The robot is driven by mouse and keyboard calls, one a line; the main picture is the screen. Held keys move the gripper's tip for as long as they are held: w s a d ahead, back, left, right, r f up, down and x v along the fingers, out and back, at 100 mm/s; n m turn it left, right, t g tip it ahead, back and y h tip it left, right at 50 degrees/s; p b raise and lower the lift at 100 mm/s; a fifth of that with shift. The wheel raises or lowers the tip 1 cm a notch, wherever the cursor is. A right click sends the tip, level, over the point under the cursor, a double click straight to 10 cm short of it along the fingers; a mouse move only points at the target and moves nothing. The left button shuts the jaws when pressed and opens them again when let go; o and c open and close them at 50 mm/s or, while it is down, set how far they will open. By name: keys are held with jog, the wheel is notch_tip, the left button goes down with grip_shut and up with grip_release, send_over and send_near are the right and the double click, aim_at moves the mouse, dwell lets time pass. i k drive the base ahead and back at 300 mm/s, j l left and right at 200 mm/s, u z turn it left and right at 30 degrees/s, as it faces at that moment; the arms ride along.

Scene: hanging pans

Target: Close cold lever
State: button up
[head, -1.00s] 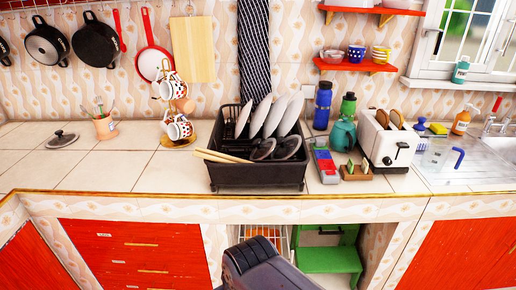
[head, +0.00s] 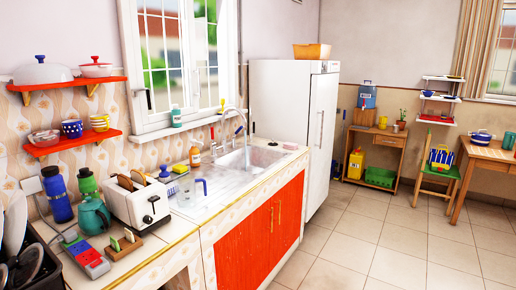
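The sink tap (head: 243,122) stands at the back of the metal sink, below the window, near the middle of the head view. A cold lever cannot be made out clearly at this size. Whether water is running cannot be told. The sink basin (head: 250,157) is partly visible from the side, with its ribbed drainboard (head: 205,196) nearer to me. My gripper is not in view.
A clear jug (head: 186,190) with a blue handle stands on the drainboard. A white fridge (head: 290,120) stands beyond the sink. The tiled floor (head: 370,245) at right is open.

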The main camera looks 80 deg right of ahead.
aim_at(240, 129)
jog(key=z, duration=2.3)
